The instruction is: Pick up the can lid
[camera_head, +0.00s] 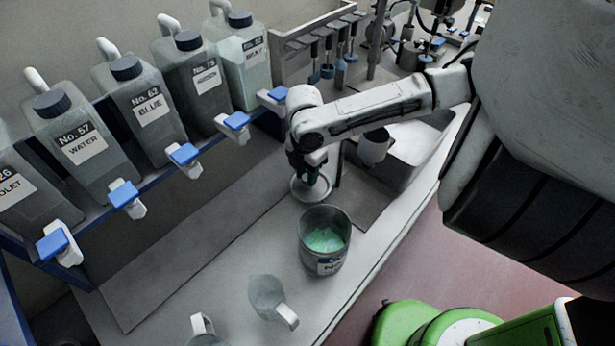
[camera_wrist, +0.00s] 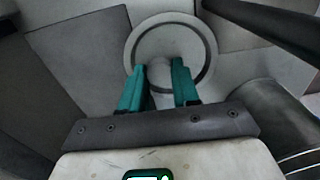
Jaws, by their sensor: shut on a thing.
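The can lid (camera_head: 309,190) is a round, light grey disc with a raised rim and a small knob at its centre. It also shows in the wrist view (camera_wrist: 145,48), just beyond my fingertips. My gripper (camera_head: 308,175) has green fingers and is shut on the lid's knob; the wrist view shows the two fingers (camera_wrist: 165,75) on either side of it. An open can (camera_head: 325,240) with green contents stands on the bench nearer the camera. I cannot tell whether the lid touches the bench.
Labelled jugs (camera_head: 140,100) with blue-handled taps (camera_head: 125,196) line the shelf on the left. Two clear pitchers (camera_head: 268,296) stand at the bench's near end. The bench's middle left is clear.

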